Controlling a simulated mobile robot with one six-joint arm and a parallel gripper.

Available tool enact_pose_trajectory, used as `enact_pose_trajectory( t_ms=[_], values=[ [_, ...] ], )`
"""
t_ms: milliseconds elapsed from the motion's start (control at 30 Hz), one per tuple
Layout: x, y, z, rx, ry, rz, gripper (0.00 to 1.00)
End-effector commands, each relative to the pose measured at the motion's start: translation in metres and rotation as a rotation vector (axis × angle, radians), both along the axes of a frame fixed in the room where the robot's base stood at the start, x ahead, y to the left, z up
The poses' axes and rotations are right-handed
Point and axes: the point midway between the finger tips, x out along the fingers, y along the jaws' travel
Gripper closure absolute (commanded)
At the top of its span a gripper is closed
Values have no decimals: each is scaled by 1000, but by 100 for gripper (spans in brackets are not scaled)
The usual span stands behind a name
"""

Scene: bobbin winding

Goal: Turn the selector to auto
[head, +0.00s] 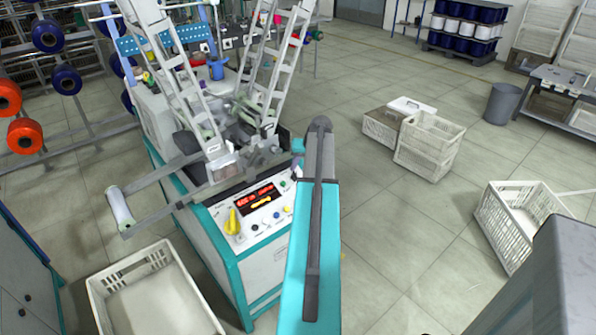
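The winding machine (265,262) stands at the centre left, a white and teal cabinet with a sloped control panel on top. A yellow selector knob (232,222) sits at the left of the panel; its pointer looks roughly upright, but its position labels are too small to read. Beside it is a dark display (258,198) with red digits. Small buttons and knobs line the panel's right and lower part. My teal and grey arm rises just right of the panel and covers part of the machine's right side. I cannot make out my gripper.
A white crate (97,290) lies on the floor at the lower left. More crates (428,145) and another crate (487,222) stand at the right, with a grey bin (502,104) behind. A roller arm (120,208) juts left from the machine. Floor between machine and crates is clear.

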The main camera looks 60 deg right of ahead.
Motion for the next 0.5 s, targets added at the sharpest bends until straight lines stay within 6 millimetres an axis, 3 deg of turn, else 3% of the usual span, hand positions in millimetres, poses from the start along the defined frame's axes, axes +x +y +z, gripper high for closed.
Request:
enact_pose_trajectory(
  t_ms=[500],
  values=[
    [-32,9,65,-4,-1,-4,72]
  ],
)
